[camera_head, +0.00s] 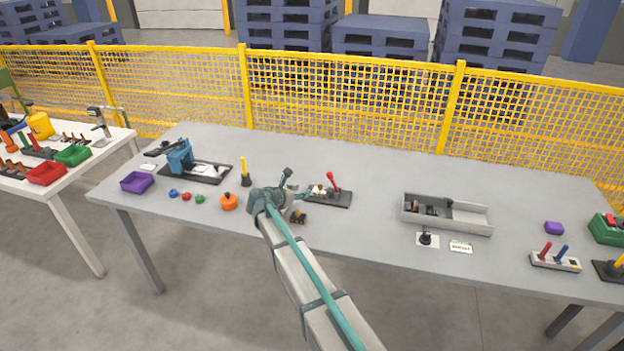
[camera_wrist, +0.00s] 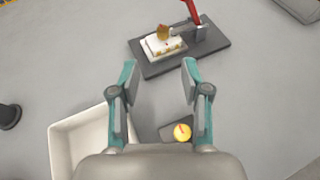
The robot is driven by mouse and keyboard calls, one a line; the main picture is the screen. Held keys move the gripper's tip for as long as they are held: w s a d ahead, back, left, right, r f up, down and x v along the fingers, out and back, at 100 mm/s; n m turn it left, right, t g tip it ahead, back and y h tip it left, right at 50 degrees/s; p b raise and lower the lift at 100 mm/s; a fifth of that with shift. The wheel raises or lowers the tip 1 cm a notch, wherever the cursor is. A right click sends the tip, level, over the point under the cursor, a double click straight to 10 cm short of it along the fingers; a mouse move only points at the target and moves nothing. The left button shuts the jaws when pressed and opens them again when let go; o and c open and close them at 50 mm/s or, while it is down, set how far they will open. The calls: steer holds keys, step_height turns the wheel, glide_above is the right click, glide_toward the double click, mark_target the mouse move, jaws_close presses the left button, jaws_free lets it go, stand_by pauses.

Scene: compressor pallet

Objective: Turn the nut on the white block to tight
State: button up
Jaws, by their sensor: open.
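The white block (camera_wrist: 152,50) sits on a dark base plate (camera_wrist: 215,44) ahead of my gripper. A brass-coloured nut (camera_wrist: 162,32) stands on the block; how tight it is cannot be told. A clamp with a red handle (camera_wrist: 190,10) is mounted on the same plate, beside the block. In the head view the white block (camera_head: 317,191) and red handle (camera_head: 332,181) lie just right of my gripper. My gripper (camera_wrist: 160,67) is open and empty, with its fingers apart and short of the block in the wrist view. In the head view the fingers are small and partly hidden by the arm.
A small dark plate with a yellow knob (camera_wrist: 182,132) lies beneath my gripper. A grey divided tray (camera_head: 470,222) stands to the right. An orange round part (camera_head: 228,202) and a yellow upright peg (camera_head: 245,172) are to the left. The table between the fixture and tray is clear.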

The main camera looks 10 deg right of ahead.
mark_target(319, 186)
steer(key=p+x, duration=0.3)
steer(key=x, duration=0.7)
steer(key=shift+d+r, duration=0.15)
steer(key=shift+r, duration=0.05)
steer(key=shift+w+d+f, duration=0.3)
steer(key=shift+d+f, duration=0.05)
steer(key=shift+d, duration=0.1)
steer(key=shift+c, duration=0.3)
jaws_close()
